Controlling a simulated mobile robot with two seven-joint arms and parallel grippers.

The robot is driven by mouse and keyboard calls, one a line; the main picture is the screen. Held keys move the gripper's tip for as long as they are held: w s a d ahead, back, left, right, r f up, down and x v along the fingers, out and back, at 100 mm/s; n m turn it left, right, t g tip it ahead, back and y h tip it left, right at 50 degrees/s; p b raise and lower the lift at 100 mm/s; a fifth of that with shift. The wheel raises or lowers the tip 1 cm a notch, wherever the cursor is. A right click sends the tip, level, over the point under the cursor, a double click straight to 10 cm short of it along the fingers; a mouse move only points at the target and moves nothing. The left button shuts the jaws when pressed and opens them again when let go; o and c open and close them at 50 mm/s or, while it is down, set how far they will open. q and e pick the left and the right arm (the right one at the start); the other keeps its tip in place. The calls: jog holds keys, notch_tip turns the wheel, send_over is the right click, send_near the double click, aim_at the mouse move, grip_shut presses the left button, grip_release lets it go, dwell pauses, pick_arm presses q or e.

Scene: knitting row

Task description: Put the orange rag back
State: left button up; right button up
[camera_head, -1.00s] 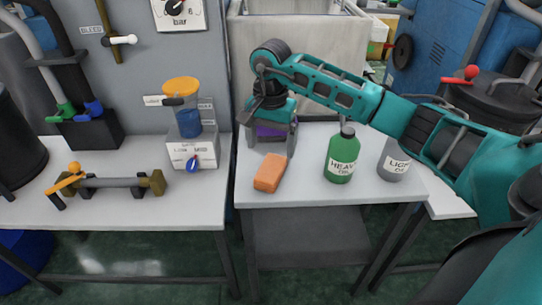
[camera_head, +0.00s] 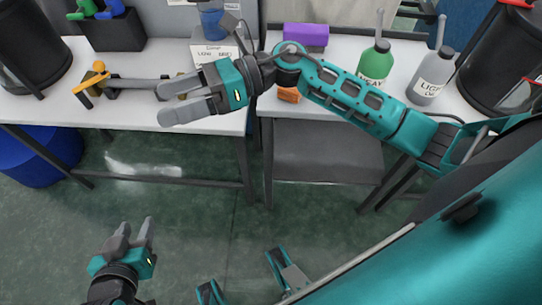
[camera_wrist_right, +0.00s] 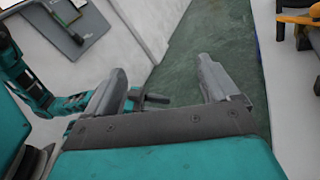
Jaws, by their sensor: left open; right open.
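The orange rag (camera_head: 289,95), a small block-like piece, lies near the front edge of the right-hand table (camera_head: 335,130). My right arm hides part of it in the head view. My right gripper (camera_head: 162,105) is open and empty, left of the rag, over the left-hand table's front edge. Its open fingers (camera_wrist_right: 158,88) show in the right wrist view with floor between them. My left gripper (camera_head: 134,228) is open and empty, low over the floor in front of the tables.
A purple block (camera_head: 306,35) is behind the rag. A green bottle (camera_head: 375,66) and a grey bottle (camera_head: 431,78) stand to its right. An orange-handled valve and pipe (camera_head: 98,76) are on the left-hand table. Floor between the tables and me is clear.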

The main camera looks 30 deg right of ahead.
jog(key=w+d+f+m+t+h, duration=0.1)
jog(key=d+f+m+t+h, duration=0.25)
jog(key=m+t, duration=0.85)
jog(key=w+d+f+m+t+h, duration=0.1)
jog(key=d+f+m+t+h, duration=0.25)
jog(key=m, duration=1.65)
pick_arm(q)
jog(key=shift+a, duration=0.1)
pick_arm(e)
jog(key=s+d+f+m+g+h, duration=0.5)
jog(key=s+f+m+g+h, duration=0.1)
jog(key=s+f+m, duration=0.5)
jog(key=f+m+h, duration=0.1)
jog(key=f+m, duration=0.1)
jog(key=m, duration=0.1)
